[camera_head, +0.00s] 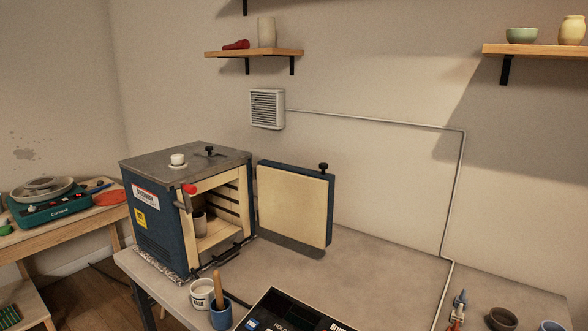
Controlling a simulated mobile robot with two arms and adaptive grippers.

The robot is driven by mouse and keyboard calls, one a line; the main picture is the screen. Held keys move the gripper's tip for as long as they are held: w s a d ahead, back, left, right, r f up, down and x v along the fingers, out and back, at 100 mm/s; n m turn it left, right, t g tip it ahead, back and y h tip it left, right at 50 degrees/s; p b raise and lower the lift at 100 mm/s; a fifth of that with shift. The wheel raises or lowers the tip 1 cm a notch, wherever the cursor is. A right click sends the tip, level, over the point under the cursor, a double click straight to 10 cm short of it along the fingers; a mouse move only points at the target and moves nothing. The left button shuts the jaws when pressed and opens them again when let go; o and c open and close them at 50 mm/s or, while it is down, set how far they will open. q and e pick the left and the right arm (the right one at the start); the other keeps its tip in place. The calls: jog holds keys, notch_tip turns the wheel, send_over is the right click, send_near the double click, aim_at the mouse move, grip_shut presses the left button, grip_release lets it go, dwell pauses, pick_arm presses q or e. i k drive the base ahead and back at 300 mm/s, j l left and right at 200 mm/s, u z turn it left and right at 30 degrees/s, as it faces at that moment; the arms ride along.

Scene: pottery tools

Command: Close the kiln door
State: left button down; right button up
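The kiln (157,225) is a blue box with a grey top, standing on the left part of the grey table. Its front is open and shows a cream interior with a pot (200,224) inside. The kiln door (292,205) is a cream panel with a blue edge and a black knob on top. It stands swung wide open to the right of the kiln's opening. A red-tipped handle or latch (189,188) shows at the left front edge of the opening. Neither of my grippers is in view.
A white jar (202,293) and a blue cup (220,316) with a wooden tool stand in front of the kiln. A black case (290,313) lies at the table's front. Small pots (501,319) are at the lower right.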

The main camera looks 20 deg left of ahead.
aim_at(296, 203)
jog(key=i+j+z, duration=0.15)
jog(key=z, duration=0.2)
jog(key=i+j+z, duration=0.2)
jog(key=z, duration=0.15)
